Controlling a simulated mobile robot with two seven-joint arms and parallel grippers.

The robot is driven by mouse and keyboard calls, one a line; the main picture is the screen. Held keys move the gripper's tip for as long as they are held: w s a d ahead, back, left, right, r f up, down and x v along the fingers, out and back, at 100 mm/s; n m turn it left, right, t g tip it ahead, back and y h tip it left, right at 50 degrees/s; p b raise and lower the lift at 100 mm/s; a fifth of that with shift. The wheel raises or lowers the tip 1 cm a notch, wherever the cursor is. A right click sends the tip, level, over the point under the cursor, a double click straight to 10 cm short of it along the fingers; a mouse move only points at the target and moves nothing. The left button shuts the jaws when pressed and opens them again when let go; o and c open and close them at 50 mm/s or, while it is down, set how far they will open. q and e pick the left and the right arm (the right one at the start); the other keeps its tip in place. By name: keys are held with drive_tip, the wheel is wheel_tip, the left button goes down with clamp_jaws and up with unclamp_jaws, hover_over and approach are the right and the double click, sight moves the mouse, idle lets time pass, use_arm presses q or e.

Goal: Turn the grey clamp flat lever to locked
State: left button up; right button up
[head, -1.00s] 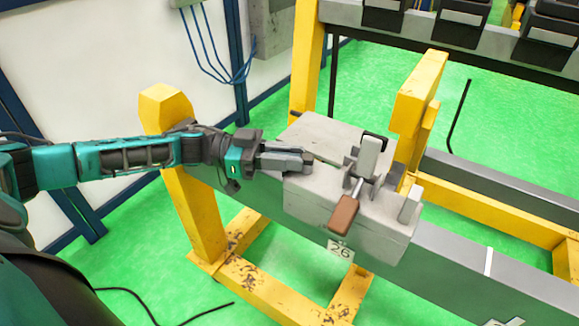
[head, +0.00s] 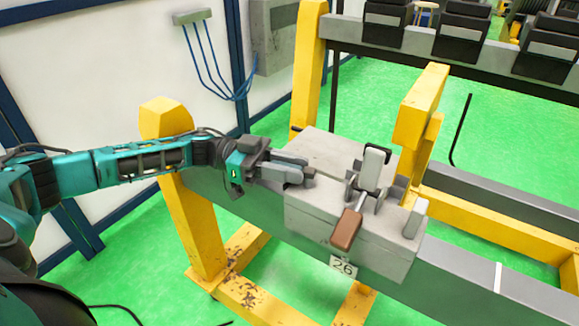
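The grey clamp (head: 372,170) sits on top of a light grey block (head: 310,208). Its lever points down toward the front and ends in a brown handle (head: 347,230) that hangs over the block's front edge. My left gripper (head: 308,178) is at the block's left part, left of the clamp and apart from the brown handle. Its fingers point right toward the clamp. I cannot tell from this angle whether they are apart or together, and no object shows in them. My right gripper is not in view.
The block is mounted on a long grey beam (head: 470,290) with a tag marked 26 (head: 343,267) below it. A yellow post (head: 195,220) stands behind my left arm. A yellow upright (head: 420,105) rises behind the clamp. Room in front of the handle is free.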

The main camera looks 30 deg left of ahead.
use_arm(q)
drive_tip(key=shift+o, duration=1.1)
drive_tip(key=shift+a, duration=0.15)
drive_tip(key=b+v, duration=0.1)
drive_tip(key=v, duration=1.1)
drive_tip(key=shift+a, duration=0.3)
drive_tip(key=shift+s, duration=0.1)
drive_tip(key=shift+s, duration=0.1)
